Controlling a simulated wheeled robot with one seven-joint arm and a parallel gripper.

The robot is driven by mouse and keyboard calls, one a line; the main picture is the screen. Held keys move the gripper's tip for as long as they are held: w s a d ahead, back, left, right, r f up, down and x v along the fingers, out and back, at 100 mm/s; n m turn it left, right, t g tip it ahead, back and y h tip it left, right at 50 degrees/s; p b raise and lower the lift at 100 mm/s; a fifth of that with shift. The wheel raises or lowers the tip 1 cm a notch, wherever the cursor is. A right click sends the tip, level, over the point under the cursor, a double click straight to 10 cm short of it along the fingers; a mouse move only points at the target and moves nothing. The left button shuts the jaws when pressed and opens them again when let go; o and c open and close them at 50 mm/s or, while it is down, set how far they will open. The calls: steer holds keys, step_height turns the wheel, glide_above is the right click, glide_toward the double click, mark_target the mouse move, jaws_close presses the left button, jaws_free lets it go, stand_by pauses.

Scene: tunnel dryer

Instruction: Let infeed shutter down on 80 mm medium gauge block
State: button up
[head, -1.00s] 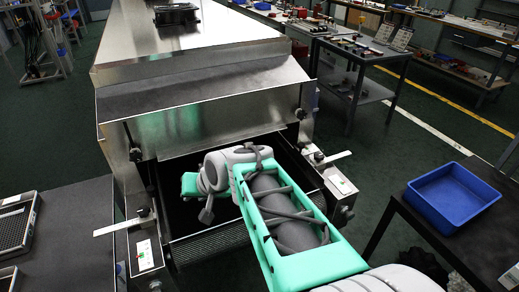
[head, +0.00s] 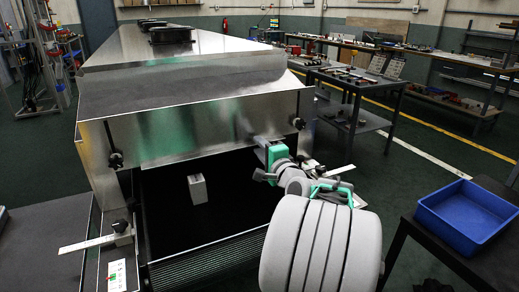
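The infeed shutter (head: 190,133) is a shiny metal plate across the dryer's mouth, with a dark opening below it. A dark knob (head: 115,160) sits at its left end and another knob (head: 299,123) at its right end. A small pale metal gauge block (head: 197,189) stands upright in the opening. Its top shows below the shutter's lower edge, apparently apart from it. Its size marking is too small to read. My gripper (head: 266,160) is at the right part of the shutter's lower edge, right of the block. Its fingers are partly hidden, and contact is unclear.
The dark infeed belt (head: 205,257) lies below the opening. A metal clamp with a ruler-like strip (head: 88,244) is on the left side rail. A blue bin (head: 467,213) sits on a dark table at the right. A grey tabletop (head: 40,245) is at the left.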

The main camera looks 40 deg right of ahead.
steer(key=shift+w, duration=0.1)
jaws_close()
stand_by(1.4)
